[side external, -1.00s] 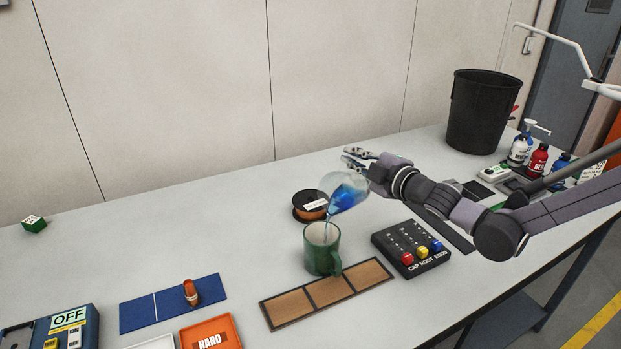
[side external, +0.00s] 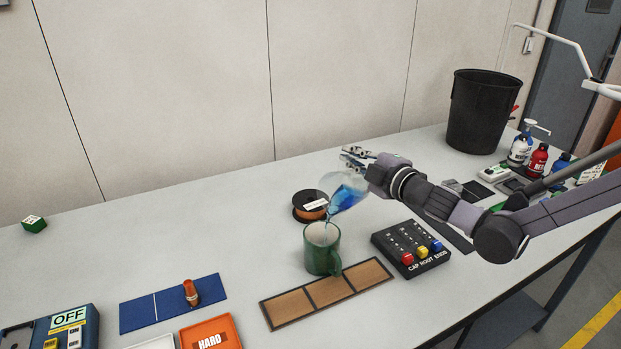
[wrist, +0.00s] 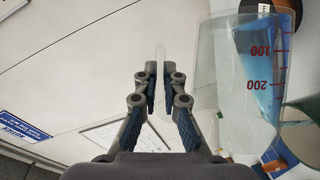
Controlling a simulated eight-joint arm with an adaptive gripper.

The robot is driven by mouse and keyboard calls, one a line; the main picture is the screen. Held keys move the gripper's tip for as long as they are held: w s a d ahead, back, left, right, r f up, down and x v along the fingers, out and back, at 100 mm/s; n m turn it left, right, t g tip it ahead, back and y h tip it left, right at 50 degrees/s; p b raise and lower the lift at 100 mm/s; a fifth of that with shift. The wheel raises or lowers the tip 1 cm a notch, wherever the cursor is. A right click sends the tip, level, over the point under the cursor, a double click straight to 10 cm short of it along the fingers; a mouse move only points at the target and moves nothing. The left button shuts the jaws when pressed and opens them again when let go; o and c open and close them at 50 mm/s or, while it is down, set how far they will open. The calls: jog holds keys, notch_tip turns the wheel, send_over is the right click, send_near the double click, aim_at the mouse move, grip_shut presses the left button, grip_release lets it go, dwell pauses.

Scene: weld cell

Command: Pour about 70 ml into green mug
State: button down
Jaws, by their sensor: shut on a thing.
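The green mug (side external: 321,254) stands upright on the table. My gripper (side external: 354,156) is shut on a clear beaker (side external: 342,191), above and to the right of the mug. The beaker is tilted with its mouth down toward the mug, and blue liquid gathers at its lower side. A thin stream appears to run from its lip into the mug's opening. In the wrist view the fingers (wrist: 160,90) close on a thin clear part beside the beaker (wrist: 250,85), whose red marks show 100 and 200. The level inside the mug is hidden.
A dark spool (side external: 309,204) lies just behind the mug. A wooden three-part strip (side external: 326,292) lies in front of it, and a black box with coloured knobs (side external: 410,247) is to its right. A black bin (side external: 483,110) stands at the back right. The table's back left is mostly clear.

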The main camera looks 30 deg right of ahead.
aim_at(348, 183)
jog(key=shift+w+d+f+m+g, duration=0.4)
jog(key=shift+d+f+m, duration=0.2)
jog(key=shift+m, duration=0.1)
jog(key=shift+w+d+f+m+g, duration=0.2)
jog(key=shift+d+f+m+g, duration=0.1)
jog(key=shift+d+f+m, duration=0.35)
jog(key=shift+w+d+f+m+g+y, duration=0.2)
jog(key=shift+f+m, duration=0.15)
jog(key=shift+f, duration=0.15)
jog(key=shift+w+d+f+m+g+y, duration=0.1)
jog(key=shift+d+f+m+y, duration=0.1)
jog(key=shift+f+m, duration=0.2)
jog(key=shift+w+d+f+m+g+y, duration=0.1)
jog(key=shift+d+f+m, duration=0.15)
jog(key=shift+f, duration=0.3)
jog(key=shift+f, duration=0.1)
